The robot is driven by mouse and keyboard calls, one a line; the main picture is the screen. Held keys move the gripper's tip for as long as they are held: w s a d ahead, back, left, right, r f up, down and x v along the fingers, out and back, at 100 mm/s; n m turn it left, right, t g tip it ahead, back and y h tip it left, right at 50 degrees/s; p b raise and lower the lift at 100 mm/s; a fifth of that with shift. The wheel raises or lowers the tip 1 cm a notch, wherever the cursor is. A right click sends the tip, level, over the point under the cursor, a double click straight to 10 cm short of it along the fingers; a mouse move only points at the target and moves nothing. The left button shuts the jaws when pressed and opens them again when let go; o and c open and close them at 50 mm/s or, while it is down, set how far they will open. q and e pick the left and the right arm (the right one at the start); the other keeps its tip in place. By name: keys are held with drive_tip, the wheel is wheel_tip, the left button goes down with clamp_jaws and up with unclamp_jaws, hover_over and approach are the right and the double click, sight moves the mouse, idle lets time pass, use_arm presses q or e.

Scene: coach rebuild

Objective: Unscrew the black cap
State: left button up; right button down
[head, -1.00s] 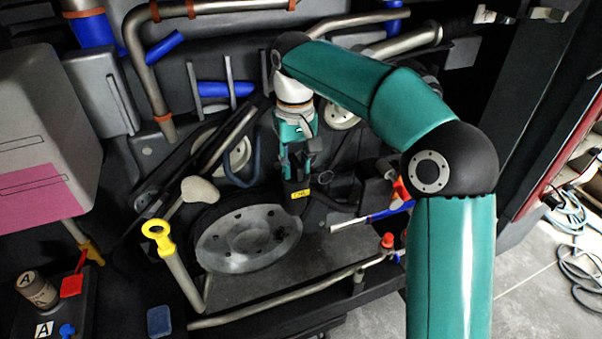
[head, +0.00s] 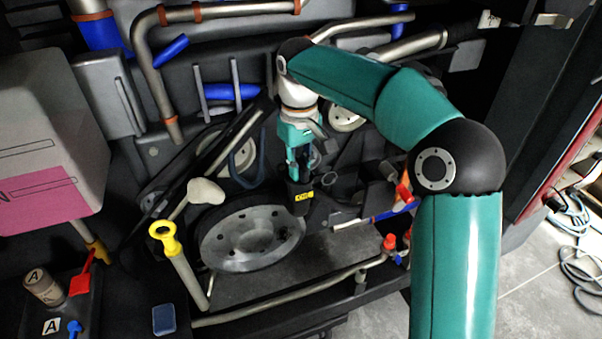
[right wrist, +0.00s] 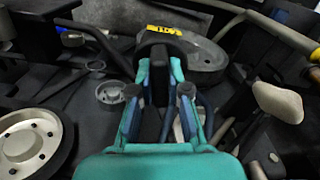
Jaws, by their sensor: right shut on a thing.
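The black cap (right wrist: 160,82) shows between my right gripper's fingers in the right wrist view. A black part with a yellow label (head: 304,196) lies just below my right gripper (head: 299,172) in the head view; its yellow lettering also shows beyond the fingers in the right wrist view (right wrist: 164,30). My right gripper points down and is shut on the cap, with one teal finger on each side (right wrist: 160,98). The fingers hide much of the cap, and I cannot tell how far it is unscrewed. My left gripper is not in view.
A large grey pulley disc (head: 235,240) sits just left of and below the gripper. A yellow-topped tube (head: 163,231) stands farther left. Pipes and belts crowd the bay behind. A metal rail (head: 290,296) runs along the front, with red-capped fittings (head: 390,241) on the right.

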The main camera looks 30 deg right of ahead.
drive_tip(key=shift+n, duration=0.3)
drive_tip(key=c, duration=1.1)
unclamp_jaws()
drive_tip(key=shift+o, duration=0.5)
drive_tip(key=o, duration=0.3)
drive_tip(key=shift+o, duration=0.2)
wheel_tip(320, 180, up, 5)
drive_tip(key=p, duration=0.5)
drive_tip(key=shift+r, duration=2.5)
